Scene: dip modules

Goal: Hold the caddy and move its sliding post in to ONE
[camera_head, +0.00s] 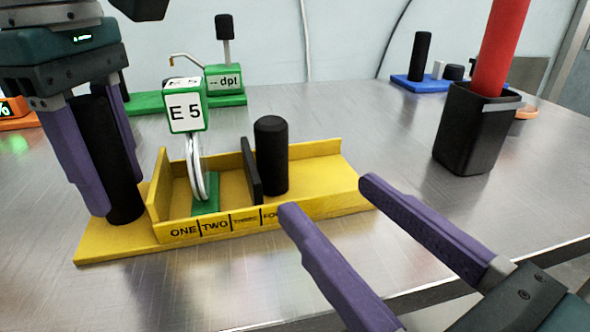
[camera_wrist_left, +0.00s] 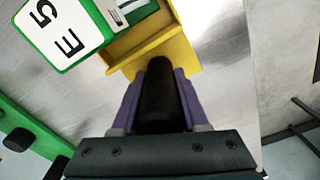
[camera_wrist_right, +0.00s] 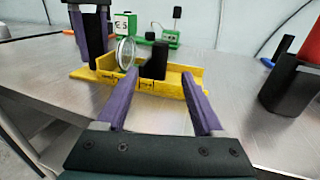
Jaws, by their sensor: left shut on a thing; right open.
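The yellow caddy (camera_head: 120,236) lies on the metal table, with ONE, TWO, THREE and a partly hidden fourth label along its front. My left gripper (camera_head: 98,212) is shut on the black upright handle (camera_head: 107,165) at the caddy's left end; the handle also shows in the left wrist view (camera_wrist_left: 158,95). The sliding post (camera_head: 271,155) is a black cylinder standing right of a dark plate (camera_head: 250,170). My right gripper (camera_head: 322,193) is open and empty, in front of the caddy's right end.
A black cup (camera_head: 465,130) holding a red cylinder (camera_head: 502,45) stands at the right. A green module (camera_head: 226,85) marked "dpl" and a blue tray (camera_head: 420,85) with black pieces stand behind.

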